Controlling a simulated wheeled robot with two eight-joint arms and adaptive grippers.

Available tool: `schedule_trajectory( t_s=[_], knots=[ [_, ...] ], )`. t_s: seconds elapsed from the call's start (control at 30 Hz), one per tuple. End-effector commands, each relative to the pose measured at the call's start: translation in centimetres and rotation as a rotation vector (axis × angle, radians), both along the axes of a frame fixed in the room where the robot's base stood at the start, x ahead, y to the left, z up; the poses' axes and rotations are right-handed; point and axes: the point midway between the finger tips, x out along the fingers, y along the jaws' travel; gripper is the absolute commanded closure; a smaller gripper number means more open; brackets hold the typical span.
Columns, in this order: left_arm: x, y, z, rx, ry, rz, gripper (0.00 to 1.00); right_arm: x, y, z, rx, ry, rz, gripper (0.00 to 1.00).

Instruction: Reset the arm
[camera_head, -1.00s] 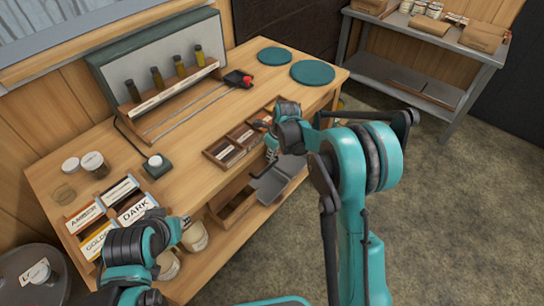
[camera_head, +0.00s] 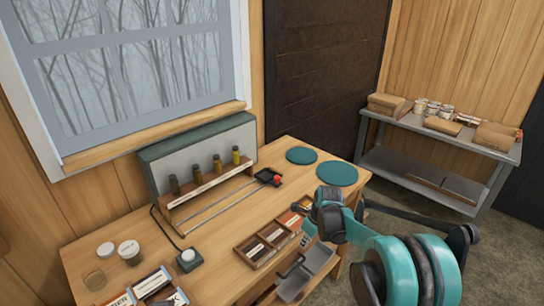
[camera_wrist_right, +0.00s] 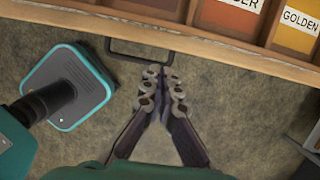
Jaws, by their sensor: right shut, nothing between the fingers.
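My right arm, teal and black, reaches in from the lower right in the head view. Its gripper (camera_head: 308,236) is small and partly hidden there, beside the front edge of the wooden bench (camera_head: 215,262). In the right wrist view the gripper (camera_wrist_right: 163,76) points down with its fingers together and nothing between them. It is close to a dark handle (camera_wrist_right: 140,57) on a wooden front, with the floor below. My left gripper is outside the head view.
A rack with several bottles (camera_head: 217,165) and a compartmented wooden box (camera_head: 258,253) stand on the bench. Two teal discs (camera_head: 337,173) lie at the far end. A grey shelf (camera_head: 440,145) stands behind open floor.

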Motion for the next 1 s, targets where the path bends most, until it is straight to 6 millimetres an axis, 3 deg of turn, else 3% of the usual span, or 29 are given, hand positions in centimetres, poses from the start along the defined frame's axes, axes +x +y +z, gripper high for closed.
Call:
schedule_trajectory(
  t_s=[0.17,0.4,0.53,0.8,1.0],
  knots=[
    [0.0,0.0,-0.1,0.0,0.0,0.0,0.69,-2.0,0.0,2.7,-0.049,-0.058,0.167,1.0],
    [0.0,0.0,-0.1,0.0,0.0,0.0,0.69,-9.1,-0.2,9.4,-0.252,-0.234,0.733,1.0],
    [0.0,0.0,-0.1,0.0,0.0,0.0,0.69,-13.6,-0.4,11.6,-0.395,-0.314,1.061,1.0],
    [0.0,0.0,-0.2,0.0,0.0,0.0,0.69,-22.6,-0.9,12.8,-0.735,-0.406,1.728,1.0],
    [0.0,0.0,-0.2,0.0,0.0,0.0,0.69,-26.8,-1.2,11.6,-0.945,-0.402,2.089,1.0]
  ],
)
